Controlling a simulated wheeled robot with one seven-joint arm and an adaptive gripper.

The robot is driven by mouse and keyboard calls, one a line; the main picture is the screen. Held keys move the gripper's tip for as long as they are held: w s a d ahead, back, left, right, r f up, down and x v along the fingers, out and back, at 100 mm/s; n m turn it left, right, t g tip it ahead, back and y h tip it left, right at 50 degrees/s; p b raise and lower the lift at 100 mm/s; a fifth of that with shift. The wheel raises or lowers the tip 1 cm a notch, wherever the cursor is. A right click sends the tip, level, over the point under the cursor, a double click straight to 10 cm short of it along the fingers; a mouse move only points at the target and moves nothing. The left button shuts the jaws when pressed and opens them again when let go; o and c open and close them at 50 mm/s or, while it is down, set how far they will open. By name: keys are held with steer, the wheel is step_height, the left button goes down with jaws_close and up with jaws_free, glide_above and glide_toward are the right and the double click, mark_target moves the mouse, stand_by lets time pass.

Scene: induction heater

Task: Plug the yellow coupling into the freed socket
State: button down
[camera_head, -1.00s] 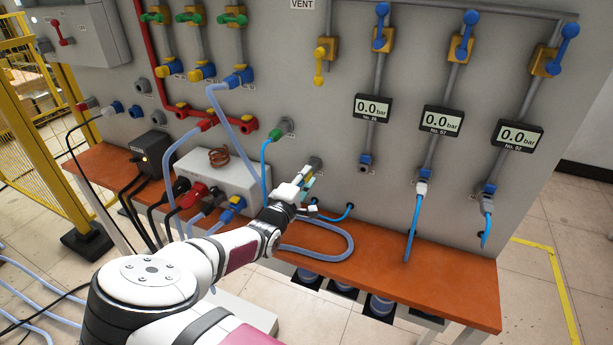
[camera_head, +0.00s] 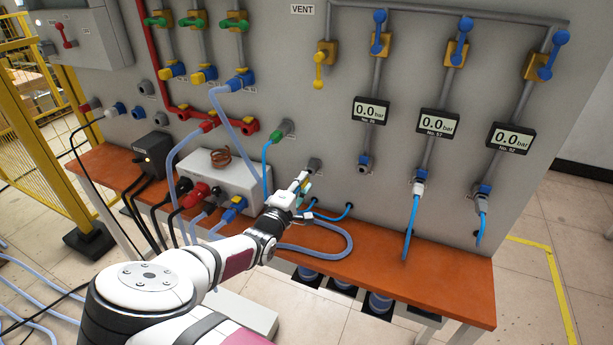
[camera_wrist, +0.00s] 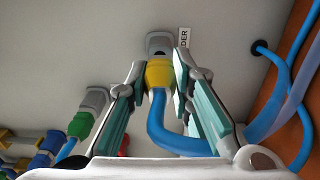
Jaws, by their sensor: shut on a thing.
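The yellow coupling (camera_wrist: 158,74) with its blue hose (camera_wrist: 160,125) is between the two fingers of my gripper (camera_wrist: 158,75) in the wrist view. The fingers are shut on it. Its front end lines up with a grey socket (camera_wrist: 158,42) on the panel and appears to meet it; I cannot tell how deep it sits. In the head view my gripper (camera_head: 301,184) is just below and left of this socket (camera_head: 314,165), and the coupling is mostly hidden by the fingers.
A green coupling (camera_head: 284,129) with a blue hose sits in the panel to the left. A grey box (camera_head: 228,172) with plugs stands on the orange bench (camera_head: 400,270). A pipe with a free end (camera_head: 365,168) is to the right. A blue hose loops over the bench.

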steer(key=shift+p+v, duration=0.85)
steer(key=shift+v, duration=0.85)
